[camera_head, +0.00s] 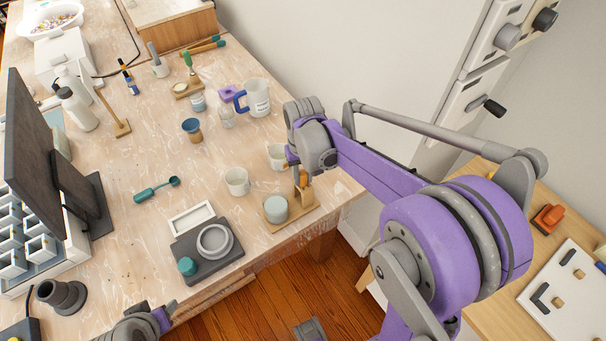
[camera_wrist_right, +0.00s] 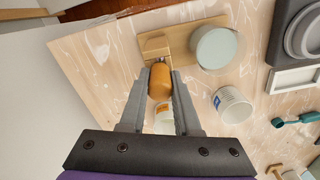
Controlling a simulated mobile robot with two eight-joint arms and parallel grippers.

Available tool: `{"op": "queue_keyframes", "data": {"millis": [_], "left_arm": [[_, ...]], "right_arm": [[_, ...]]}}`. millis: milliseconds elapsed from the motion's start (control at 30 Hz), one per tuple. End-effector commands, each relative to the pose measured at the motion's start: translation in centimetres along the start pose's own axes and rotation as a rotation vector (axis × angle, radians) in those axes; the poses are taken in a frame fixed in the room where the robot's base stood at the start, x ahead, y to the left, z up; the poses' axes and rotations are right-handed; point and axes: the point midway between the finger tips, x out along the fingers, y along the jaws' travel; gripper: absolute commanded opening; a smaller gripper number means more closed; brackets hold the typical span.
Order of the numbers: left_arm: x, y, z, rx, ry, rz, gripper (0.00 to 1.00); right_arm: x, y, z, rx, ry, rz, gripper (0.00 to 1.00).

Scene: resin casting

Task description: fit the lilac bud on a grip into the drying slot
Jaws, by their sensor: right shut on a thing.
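My right gripper (camera_wrist_right: 160,84) is shut on an orange-brown grip (camera_wrist_right: 159,80), seen between its fingers in the right wrist view. The grip (camera_head: 303,179) also shows in the head view, close above a small wooden stand (camera_head: 305,214). The stand (camera_wrist_right: 180,42) has a raised block beside the grip's end; I cannot tell whether they touch. A pale grey-blue cylinder (camera_head: 275,208) stands on the board next to the block. I cannot make out a lilac bud on the grip, nor the slot's opening. Only a part of my left arm shows at the bottom edge of the head view.
White cups (camera_head: 237,181) stand behind the stand, and a blue-handled mug (camera_head: 257,97) farther back. A small lilac piece (camera_head: 228,92) lies near the mug. The table's edge is close on the right.

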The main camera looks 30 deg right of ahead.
Motion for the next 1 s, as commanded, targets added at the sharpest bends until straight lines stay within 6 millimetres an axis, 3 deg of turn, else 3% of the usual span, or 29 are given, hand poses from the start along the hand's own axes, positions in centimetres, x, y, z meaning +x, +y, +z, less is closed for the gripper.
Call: {"op": "queue_keyframes", "data": {"millis": [333,367,533,833,1000], "left_arm": [[0.2,0.0,0.2,0.0,-0.001,0.0,0.5],[0.2,0.0,0.2,0.0,-0.001,0.0,0.5],[0.2,0.0,0.2,0.0,-0.001,0.0,0.5],[0.2,0.0,0.2,0.0,-0.001,0.0,0.5],[0.1,0.0,0.0,0.0,0.0,0.0,0.5]], "right_arm": [[0.4,0.0,0.0,0.0,0.0,0.0,0.0],[0.4,0.0,0.0,0.0,0.0,0.0,0.36],[0.4,0.0,0.0,0.0,0.0,0.0,0.66],[0.3,0.0,0.0,0.0,0.0,0.0,0.66],[-1.5,0.0,0.0,0.0,0.0,0.0,0.66]]}}
